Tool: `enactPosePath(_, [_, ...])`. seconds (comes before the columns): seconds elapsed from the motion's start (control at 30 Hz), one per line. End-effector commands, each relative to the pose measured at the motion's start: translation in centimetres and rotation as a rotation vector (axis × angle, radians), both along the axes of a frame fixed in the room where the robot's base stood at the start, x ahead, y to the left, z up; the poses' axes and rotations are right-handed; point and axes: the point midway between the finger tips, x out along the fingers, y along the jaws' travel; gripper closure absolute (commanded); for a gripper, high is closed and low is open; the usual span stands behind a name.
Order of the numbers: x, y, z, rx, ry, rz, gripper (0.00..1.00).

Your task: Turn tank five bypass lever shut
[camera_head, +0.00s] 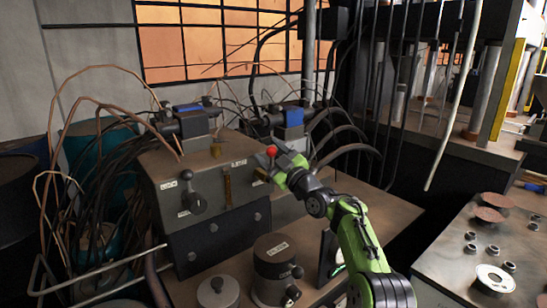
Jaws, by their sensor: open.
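A grey metal valve box (160,180) stands on the bench left of centre. A black ball-ended lever (187,180) is on its front at the left, its knob pointing up. A brass-coloured handle (227,186) hangs near the middle of the front. A red ball knob (271,150) shows at the box's right end. The small white labels are too small to read, so I cannot tell which is the tank five bypass lever. My gripper (271,159) is open beside the red knob; I cannot tell whether it touches it. My gripper hides part of the box's right end.
A dark cylinder (276,265) and a lower grey round canister (217,292) stand in front of the box. Copper pipes and black hoses crowd the left and back. A side table (450,268) at the right holds discs, nuts and a round white-topped item.

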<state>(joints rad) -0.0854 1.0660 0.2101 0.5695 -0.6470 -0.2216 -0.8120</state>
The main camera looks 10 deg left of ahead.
Motion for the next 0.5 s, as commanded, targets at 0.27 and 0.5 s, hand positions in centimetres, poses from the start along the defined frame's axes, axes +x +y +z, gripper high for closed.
enactPosePath(0.27, [-1.8,-1.9,-1.1,-0.001,0.000,-0.001,0.42])
enactPosePath(0.5, [-4.8,-5.1,-2.1,-0.002,0.000,-0.004,0.42])
